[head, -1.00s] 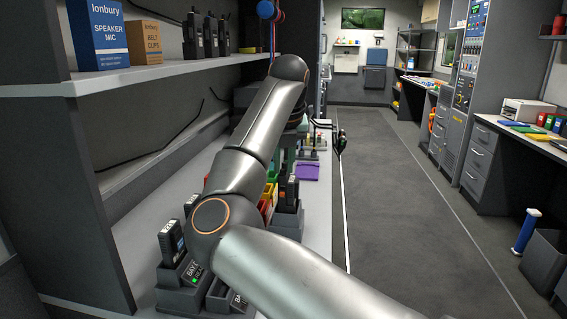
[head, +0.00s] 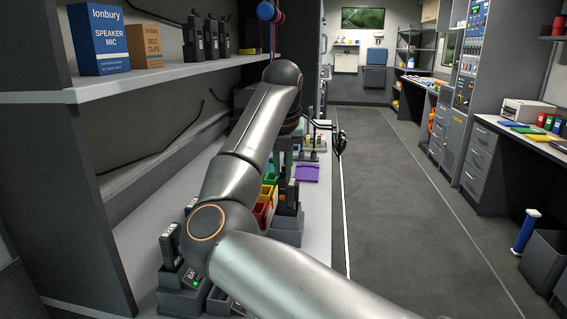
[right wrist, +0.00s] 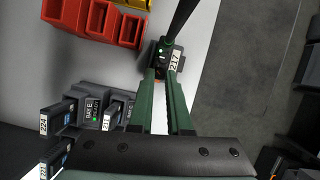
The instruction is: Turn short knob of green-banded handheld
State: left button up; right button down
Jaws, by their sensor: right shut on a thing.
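The black handheld marked 217 (right wrist: 176,58) stands near the right wrist view's top centre, with green near the base of its thick black antenna (right wrist: 186,14). In the head view, the handheld (head: 291,192) stands upright in a grey dock (head: 285,231) beyond my arm. My right gripper (right wrist: 163,75) has long green fingers reaching to the handheld's top. They are shut on a small part there, which looks like the short knob, mostly hidden between the tips. The green fingers (head: 285,158) also show partly in the head view. My left gripper is not in view.
Red bins (right wrist: 120,24) stand left of the handheld. Other handhelds, marked 224 (right wrist: 58,116) and 211 (right wrist: 113,112), stand in a bay dock (right wrist: 90,100) close by. A purple item (head: 307,173) lies farther along the bench. A shelf (head: 160,77) overhangs the left side.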

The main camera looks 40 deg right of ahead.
jog(key=shift+r+m, duration=0.15)
jog(key=shift+m, duration=0.15)
jog(key=shift+m+p, duration=0.3)
jog(key=shift+p, duration=0.2)
jog(key=shift+w+a+m+g+h+p, duration=0.15)
jog(key=shift+m+g+h+p, duration=0.3)
jog(key=shift+m+p, duration=0.45)
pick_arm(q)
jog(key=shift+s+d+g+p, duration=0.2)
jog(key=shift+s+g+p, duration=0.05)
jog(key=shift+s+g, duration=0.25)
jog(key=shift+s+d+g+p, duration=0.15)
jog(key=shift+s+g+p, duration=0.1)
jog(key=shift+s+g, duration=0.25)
pick_arm(e)
jog(key=shift+m+g, duration=0.35)
jog(key=shift+m, duration=0.45)
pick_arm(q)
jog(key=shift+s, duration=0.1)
pick_arm(e)
jog(key=c, duration=0.8)
grip_release()
jog(key=shift+c, duration=0.2)
